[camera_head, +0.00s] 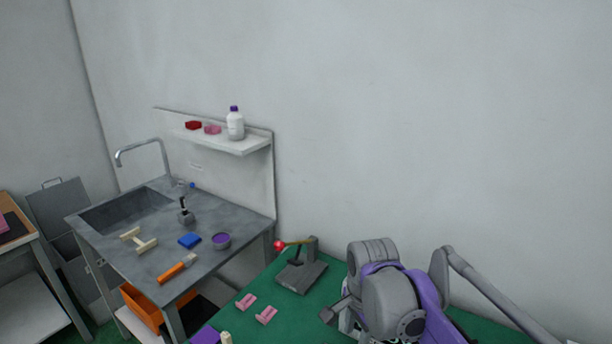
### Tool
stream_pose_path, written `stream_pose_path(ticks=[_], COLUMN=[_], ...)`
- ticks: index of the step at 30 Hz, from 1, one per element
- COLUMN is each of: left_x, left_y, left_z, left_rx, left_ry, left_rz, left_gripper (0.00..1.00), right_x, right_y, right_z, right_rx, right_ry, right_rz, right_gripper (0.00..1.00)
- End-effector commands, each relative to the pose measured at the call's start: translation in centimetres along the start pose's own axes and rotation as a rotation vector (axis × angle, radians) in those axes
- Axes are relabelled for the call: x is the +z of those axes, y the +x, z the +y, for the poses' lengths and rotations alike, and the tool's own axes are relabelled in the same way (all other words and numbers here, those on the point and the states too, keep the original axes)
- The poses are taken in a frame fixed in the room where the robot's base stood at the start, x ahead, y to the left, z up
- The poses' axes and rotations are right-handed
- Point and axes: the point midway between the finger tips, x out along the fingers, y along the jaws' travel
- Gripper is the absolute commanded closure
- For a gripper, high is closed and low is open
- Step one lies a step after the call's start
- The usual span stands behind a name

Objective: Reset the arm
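A lever fixture with a dark grey base (301,275) stands on the green table. Its lever arm (298,243) is thin and yellowish, lies near level, and points left from a short grey upright (313,246). A red ball knob (280,245) is at its left end. My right arm (395,295), grey and purple, is in the lower right, to the right of the fixture and apart from the knob. A small grey end part of it shows low at the front, but its fingers cannot be made out. My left gripper is not in view.
Two pink pieces (266,315) lie on the green table (285,312), left of my arm. A grey sink bench (150,262) at left holds an orange-handled tool (177,269), a blue block (190,241) and a purple bowl (221,240). A shelf (240,147) holds a white bottle (235,125).

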Motion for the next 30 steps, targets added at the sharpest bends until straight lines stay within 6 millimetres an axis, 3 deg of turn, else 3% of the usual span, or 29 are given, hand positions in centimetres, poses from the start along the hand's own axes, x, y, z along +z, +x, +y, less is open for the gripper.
stream_pose_path(ticks=[1, 9, 15, 21, 30], left_x=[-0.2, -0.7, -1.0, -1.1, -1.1], left_y=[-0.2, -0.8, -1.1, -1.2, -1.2], left_z=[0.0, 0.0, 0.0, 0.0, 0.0], left_rx=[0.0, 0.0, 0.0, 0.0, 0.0], left_ry=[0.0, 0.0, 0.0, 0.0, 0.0], left_rz=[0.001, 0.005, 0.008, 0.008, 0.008], left_gripper=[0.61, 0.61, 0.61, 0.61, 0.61], right_x=[-0.1, 0.7, 1.6, 2.0, 2.0], right_y=[-0.1, 2.7, 5.8, 7.3, 7.3], right_z=[2.2, 12.4, 17.9, 19.8, 19.9], right_rx=[-0.03, -0.167, -0.2, -0.201, -0.201], right_ry=[-0.087, -0.651, -0.97, -1.102, -1.112], right_rz=[0.013, 0.158, 0.286, 0.344, 0.347], right_gripper=[0.55, 0.55, 0.55, 0.55, 0.55])
